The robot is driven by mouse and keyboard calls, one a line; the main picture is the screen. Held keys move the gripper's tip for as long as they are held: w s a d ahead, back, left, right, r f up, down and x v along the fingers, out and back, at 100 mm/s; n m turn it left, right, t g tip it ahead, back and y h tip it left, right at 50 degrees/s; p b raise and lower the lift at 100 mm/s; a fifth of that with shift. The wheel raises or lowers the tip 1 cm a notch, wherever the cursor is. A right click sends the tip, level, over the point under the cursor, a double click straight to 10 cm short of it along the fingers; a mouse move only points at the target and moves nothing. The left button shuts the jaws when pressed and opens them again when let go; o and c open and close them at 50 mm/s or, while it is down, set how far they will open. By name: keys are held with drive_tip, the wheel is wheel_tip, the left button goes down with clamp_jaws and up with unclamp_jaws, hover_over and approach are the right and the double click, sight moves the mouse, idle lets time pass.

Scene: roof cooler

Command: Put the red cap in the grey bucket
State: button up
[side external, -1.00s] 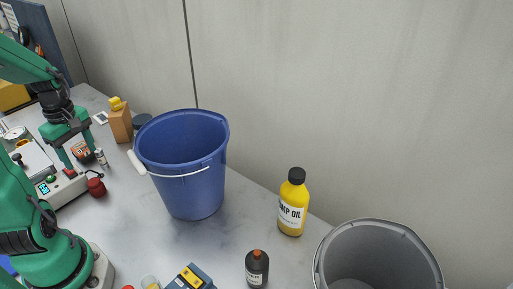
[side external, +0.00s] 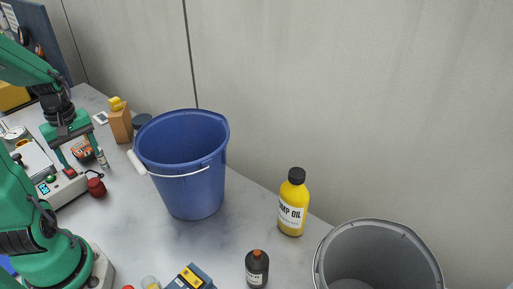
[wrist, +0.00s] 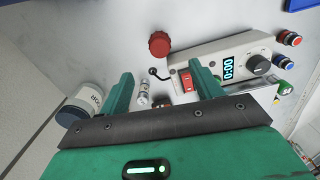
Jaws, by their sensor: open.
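The red cap (side external: 96,187) lies on the bench beside the white device, at the left of the side external view. It shows in the wrist view (wrist: 159,44) as a ribbed red round piece beyond the fingertips. The grey bucket (side external: 428,262) stands at the lower right, cut off by the frame edge, and its visible inside looks empty. My gripper (side external: 82,160) is open and empty, with its fingers pointing down just behind the cap. In the wrist view my gripper (wrist: 160,74) has its fingertips apart, short of the cap and not touching it.
A blue bucket (side external: 190,185) stands between the cap and the grey bucket. A yellow oil bottle (side external: 293,205) and a dark bottle (side external: 257,268) stand farther right. A white device (wrist: 240,65) with a cable and a small vial (wrist: 144,92) are close to my fingers.

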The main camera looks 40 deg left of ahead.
sight(92, 181)
drive_tip(key=m, duration=0.3)
drive_tip(key=f+m, duration=0.1)
drive_tip(key=m, duration=0.5)
drive_tip(key=f+m, duration=0.1)
drive_tip(key=m, duration=0.2)
drive_tip(key=shift+m, duration=0.3)
drive_tip(key=m, duration=0.3)
drive_tip(key=f+m, duration=0.1)
drive_tip(key=m, duration=0.2)
drive_tip(key=shift+m, duration=0.4)
drive_tip(key=m, duration=0.3)
drive_tip(key=f+m, duration=0.1)
drive_tip(key=m, duration=0.2)
drive_tip(key=shift+s+m, duration=0.1)
drive_tip(key=shift+m, duration=0.2)
drive_tip(key=shift+f, duration=1.35)
drive_tip(key=shift+f, duration=0.1)
drive_tip(key=shift+f, duration=2.5)
